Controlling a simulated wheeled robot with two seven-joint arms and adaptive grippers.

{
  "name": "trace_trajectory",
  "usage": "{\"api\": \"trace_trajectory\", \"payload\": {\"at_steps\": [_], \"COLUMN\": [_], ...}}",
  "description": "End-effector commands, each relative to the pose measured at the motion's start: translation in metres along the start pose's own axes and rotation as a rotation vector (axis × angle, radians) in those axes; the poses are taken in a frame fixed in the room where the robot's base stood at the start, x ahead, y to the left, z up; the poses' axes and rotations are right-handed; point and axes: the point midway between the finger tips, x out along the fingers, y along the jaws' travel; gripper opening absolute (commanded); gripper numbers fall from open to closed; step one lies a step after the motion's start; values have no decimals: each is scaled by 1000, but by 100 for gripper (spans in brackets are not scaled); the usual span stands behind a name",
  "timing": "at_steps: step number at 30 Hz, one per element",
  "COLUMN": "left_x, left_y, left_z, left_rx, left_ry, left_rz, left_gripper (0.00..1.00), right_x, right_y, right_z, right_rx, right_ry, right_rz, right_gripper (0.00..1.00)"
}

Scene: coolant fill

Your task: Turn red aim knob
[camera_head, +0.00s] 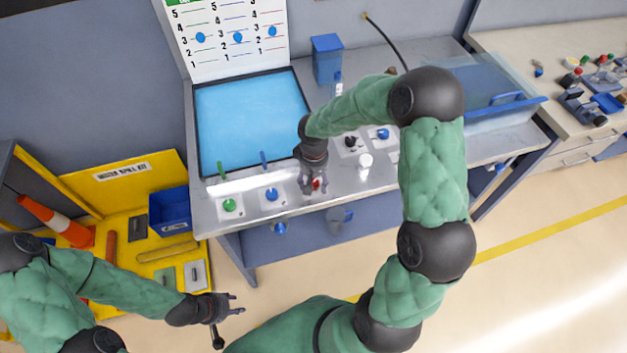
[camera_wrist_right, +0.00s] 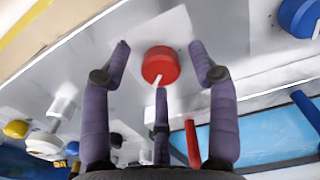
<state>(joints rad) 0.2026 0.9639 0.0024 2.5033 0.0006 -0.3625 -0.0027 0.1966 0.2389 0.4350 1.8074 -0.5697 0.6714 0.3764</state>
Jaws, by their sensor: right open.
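The red knob (camera_head: 317,184) sits on the front edge area of the metal bench, mostly covered by my right gripper (camera_head: 312,186) in the head view. In the right wrist view the red knob (camera_wrist_right: 160,65) is round with a pale pointer line. My right gripper (camera_wrist_right: 160,52) is open, its fingers spread on either side of the knob with visible gaps; I see no contact. A red stick (camera_wrist_right: 193,143) shows behind the knob. My left gripper (camera_head: 232,304) is open and empty, away from the bench at lower left.
A green knob (camera_head: 229,205) and a blue knob (camera_head: 271,194) stand left of the red one. A blue screen panel (camera_head: 250,115) lies behind them, with a marked chart (camera_head: 232,35) above. A white cylinder (camera_head: 366,161) and black knob (camera_head: 350,141) stand to the right.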

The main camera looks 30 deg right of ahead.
Motion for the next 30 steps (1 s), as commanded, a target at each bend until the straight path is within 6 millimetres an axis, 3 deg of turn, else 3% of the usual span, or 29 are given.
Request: {"api": "trace_trajectory", "payload": {"at_steps": [5, 11, 29, 30], "left_x": [0, 0, -2, -2], "left_y": [0, 0, 1, 1], "left_z": [0, 0, 0, 0], "left_rx": [0, 0, 0, 0], "left_ry": [0, 0, 0, 0], "left_rz": [0, 0, 0, 0], "left_gripper": [40, 40, 40, 40], "right_x": [0, 0, 0, 0], "right_y": [0, 0, 0, 0], "right_z": [0, 0, 1, 1], "right_rx": [0, 0, -83, -83], "right_ry": [0, 0, -4, -4], "right_rz": [0, 0, 1, 1], "right_gripper": [60, 4, 4, 42]}}
